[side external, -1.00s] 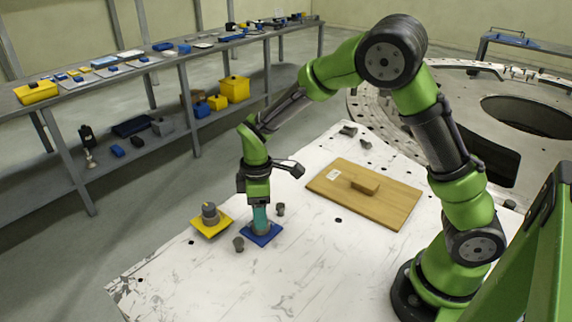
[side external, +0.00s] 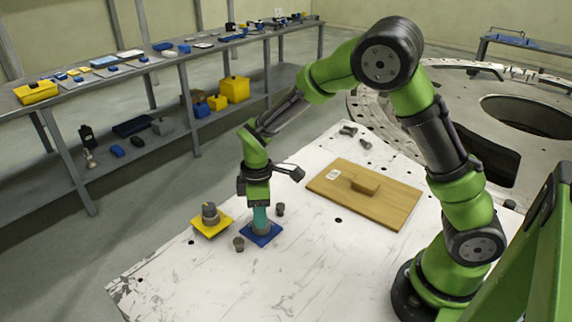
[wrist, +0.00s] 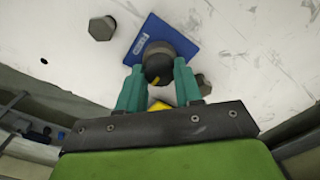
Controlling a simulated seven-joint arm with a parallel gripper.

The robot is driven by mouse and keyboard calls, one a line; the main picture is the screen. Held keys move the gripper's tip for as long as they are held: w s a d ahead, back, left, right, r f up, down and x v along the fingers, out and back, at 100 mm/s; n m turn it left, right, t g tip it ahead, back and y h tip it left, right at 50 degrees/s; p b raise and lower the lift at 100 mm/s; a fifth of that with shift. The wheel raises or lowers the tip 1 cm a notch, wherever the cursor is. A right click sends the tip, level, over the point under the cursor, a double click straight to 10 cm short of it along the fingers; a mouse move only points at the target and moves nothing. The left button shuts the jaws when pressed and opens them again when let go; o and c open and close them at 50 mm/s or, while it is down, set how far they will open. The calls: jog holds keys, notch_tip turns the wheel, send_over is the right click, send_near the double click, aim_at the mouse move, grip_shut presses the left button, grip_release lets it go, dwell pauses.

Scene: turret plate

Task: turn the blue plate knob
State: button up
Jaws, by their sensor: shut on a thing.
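The blue plate (side external: 262,238) lies flat on the white table, with a dark grey round knob (wrist: 156,62) standing on it. The knob has a yellow mark on its top, seen in the wrist view. My gripper (wrist: 160,80) points down over the blue plate, its teal fingers on both sides of the knob and shut on it. In the side view my gripper (side external: 260,222) hides most of the knob. The blue plate also shows in the wrist view (wrist: 180,40), with a small label on it.
A yellow plate (side external: 221,228) with its own grey knob (side external: 209,212) lies just left of the blue plate. Dark bolts stand close by, one in front (side external: 239,244) and one to the right (side external: 281,209). A wooden board with a block handle (side external: 395,205) lies farther right.

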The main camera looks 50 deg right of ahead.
jog(key=shift+m, duration=0.7)
jog(key=m, duration=0.3)
jog(key=shift+m, duration=0.4)
jog(key=m, duration=0.8)
jog(key=shift+m, duration=2.2)
jog(key=o, duration=1.1)
jog(key=shift+c, duration=0.2)
